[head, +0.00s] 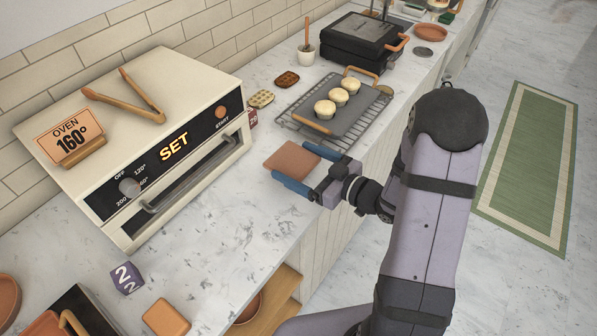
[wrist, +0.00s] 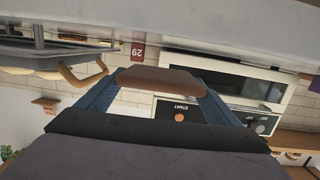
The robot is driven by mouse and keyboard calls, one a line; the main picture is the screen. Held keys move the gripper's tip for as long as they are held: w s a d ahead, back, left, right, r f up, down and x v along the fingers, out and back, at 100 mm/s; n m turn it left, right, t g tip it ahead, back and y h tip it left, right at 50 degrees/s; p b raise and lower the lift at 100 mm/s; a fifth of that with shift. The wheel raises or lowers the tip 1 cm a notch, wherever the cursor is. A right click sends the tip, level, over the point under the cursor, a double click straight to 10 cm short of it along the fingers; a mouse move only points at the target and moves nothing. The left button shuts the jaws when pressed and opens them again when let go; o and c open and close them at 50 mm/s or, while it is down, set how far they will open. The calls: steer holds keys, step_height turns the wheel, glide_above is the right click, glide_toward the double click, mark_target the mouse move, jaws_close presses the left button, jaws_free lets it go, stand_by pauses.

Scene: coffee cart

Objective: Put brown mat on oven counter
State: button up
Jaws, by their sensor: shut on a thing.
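The brown mat (head: 292,155) is a small flat square over the oven counter (head: 222,228), right of the oven. My gripper (head: 290,164) is shut on it, with blue fingers along two opposite edges. The mat looks level.
The cream oven (head: 130,120) stands left, with tongs (head: 130,97) and a sign (head: 72,138) on top. A numbered cube (head: 127,279) and an orange block (head: 166,317) sit nearer. The counter between is clear.

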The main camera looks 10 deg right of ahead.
steer(key=shift+f, duration=1.9)
steer(key=shift+f, duration=0.1)
steer(key=shift+f, duration=0.15)
steer(key=o, duration=0.9)
steer(key=shift+r, duration=0.25)
steer(key=shift+s+d, duration=0.1)
steer(key=shift+d, duration=0.05)
steer(key=b+v, duration=0.1)
steer(key=v, duration=1)
steer(key=shift+s+d+b, duration=0.2)
steer(key=shift+s+b, duration=0.15)
steer(key=shift+b, duration=0.05)
